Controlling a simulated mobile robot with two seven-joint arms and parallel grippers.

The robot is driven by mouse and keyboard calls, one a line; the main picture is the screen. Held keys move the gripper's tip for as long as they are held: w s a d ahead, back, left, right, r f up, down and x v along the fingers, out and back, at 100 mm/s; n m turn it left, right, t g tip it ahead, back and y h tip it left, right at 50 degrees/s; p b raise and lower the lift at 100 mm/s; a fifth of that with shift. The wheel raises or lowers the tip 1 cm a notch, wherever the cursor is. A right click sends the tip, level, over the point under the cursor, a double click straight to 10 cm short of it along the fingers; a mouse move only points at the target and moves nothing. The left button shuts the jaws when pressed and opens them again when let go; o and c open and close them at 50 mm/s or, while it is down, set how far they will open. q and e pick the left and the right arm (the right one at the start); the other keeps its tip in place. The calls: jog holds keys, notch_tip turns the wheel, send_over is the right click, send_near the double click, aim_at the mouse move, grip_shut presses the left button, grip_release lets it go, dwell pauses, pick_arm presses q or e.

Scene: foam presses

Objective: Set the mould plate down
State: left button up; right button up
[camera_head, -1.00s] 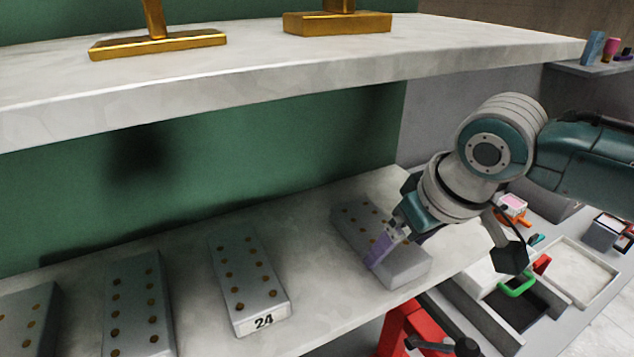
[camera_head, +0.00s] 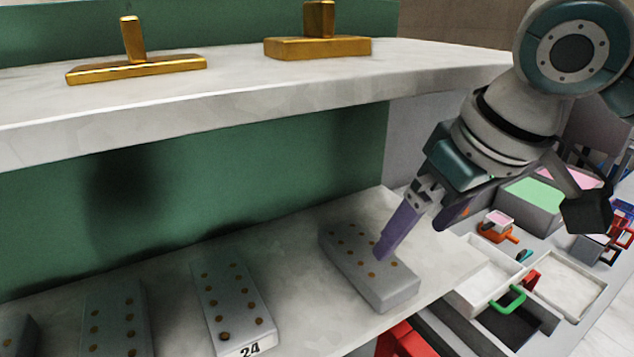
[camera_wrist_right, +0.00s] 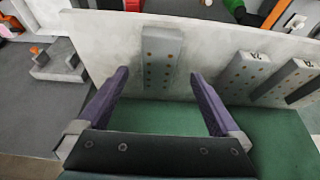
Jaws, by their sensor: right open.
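The mould plate, a grey block with brass-coloured dots (camera_head: 386,285), lies flat on the lower pale shelf (camera_head: 305,290) near its right end. My right gripper (camera_head: 415,230) has purple fingers; it is open and empty above and behind the plate. In the right wrist view the same plate (camera_wrist_right: 162,55) lies beyond and between the two spread fingertips (camera_wrist_right: 160,75), with clear space around it. My left gripper is not in view.
Several similar dotted plates lie to the left on the shelf, one labelled 24 (camera_head: 232,305). The upper shelf (camera_head: 250,95) overhangs at left with brass-coloured pieces (camera_head: 318,46). A bench with trays and a green handle (camera_head: 508,300) is at right.

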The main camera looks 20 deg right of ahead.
jog(key=s+a+f, duration=0.3)
jog(key=s, duration=0.5)
jog(key=s+a+f+n+g, duration=0.1)
jog(key=s+a+f, duration=0.2)
jog(key=s, duration=0.6)
jog(key=shift+a+f, duration=0.15)
jog(key=shift+a, duration=0.1)
